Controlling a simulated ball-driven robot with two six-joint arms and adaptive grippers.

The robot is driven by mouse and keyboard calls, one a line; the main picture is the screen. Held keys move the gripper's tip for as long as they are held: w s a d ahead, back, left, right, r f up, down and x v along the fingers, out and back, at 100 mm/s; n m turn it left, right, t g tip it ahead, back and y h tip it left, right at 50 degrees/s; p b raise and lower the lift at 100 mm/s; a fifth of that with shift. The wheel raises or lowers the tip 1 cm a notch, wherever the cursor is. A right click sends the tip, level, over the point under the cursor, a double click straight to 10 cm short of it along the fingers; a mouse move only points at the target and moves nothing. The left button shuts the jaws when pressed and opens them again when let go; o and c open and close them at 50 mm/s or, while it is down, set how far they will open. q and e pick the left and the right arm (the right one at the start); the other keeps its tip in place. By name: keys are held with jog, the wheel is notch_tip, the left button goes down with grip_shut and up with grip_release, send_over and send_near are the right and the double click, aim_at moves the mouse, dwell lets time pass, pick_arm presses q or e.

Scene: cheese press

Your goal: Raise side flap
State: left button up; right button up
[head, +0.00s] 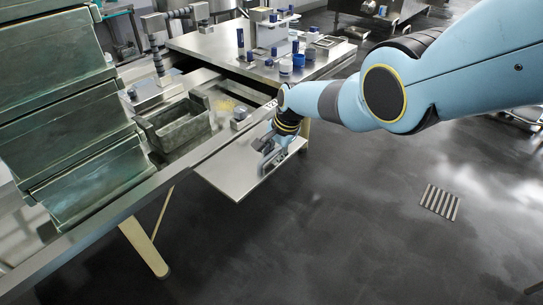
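The side flap (228,172) is a flat grey metal panel along the right side of the long metal table in the head view. It sits below the table's rim and juts out over the floor. Its exact tilt is hard to tell. My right gripper (272,157) is at the flap's right part, close to its outer edge, and overlaps it in the picture. The fingers are small and dark, and I cannot tell whether they grip the edge. My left gripper is not in view.
Green-grey slabs (60,110) stand stacked at an angle on the left. An open metal mould (175,125) sits on the table. Behind is a work table (205,45) with blue-capped containers. The dark floor right of the flap is clear, with a drain grate (440,202).

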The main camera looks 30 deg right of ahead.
jog(key=shift+o, duration=1)
jog(key=shift+s, duration=0.15)
jog(key=shift+o, duration=1.1)
jog(key=shift+a+f, duration=0.1)
jog(key=shift+w, duration=0.2)
jog(key=shift+s+r, duration=0.1)
jog(key=shift+r, duration=0.55)
jog(key=v, duration=1)
jog(key=shift+s+r, duration=0.25)
